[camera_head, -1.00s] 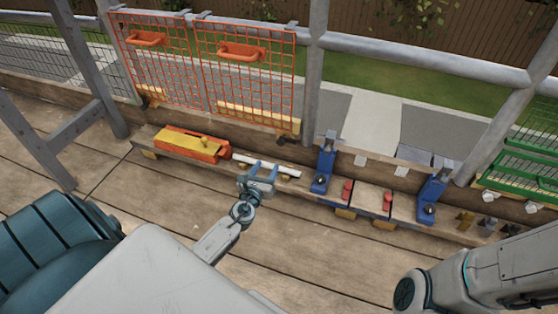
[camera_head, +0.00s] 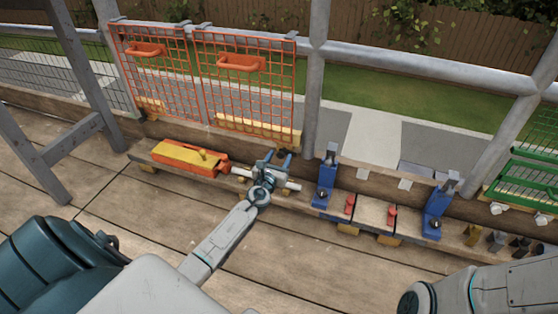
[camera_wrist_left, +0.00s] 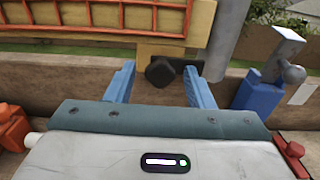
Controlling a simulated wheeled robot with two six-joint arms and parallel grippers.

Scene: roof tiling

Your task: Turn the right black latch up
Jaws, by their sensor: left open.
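The right black latch (camera_wrist_left: 160,70) shows in the left wrist view as a dark knob with a dark bar reaching level to the right, just under the yellow strip of the orange mesh panel. In the head view the latch (camera_head: 283,153) is small, at the panel's lower right corner. My left gripper (camera_wrist_left: 158,80) is open and empty. Its two blue fingers frame the knob in the wrist view; I cannot tell how far the tips are from it. In the head view the gripper (camera_head: 273,158) is just below the latch. My right gripper is out of view.
Blue clamps (camera_head: 325,180) and red-handled pieces stand to the right. A grey post (camera_head: 313,100) rises beside the latch. The deck in front is clear.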

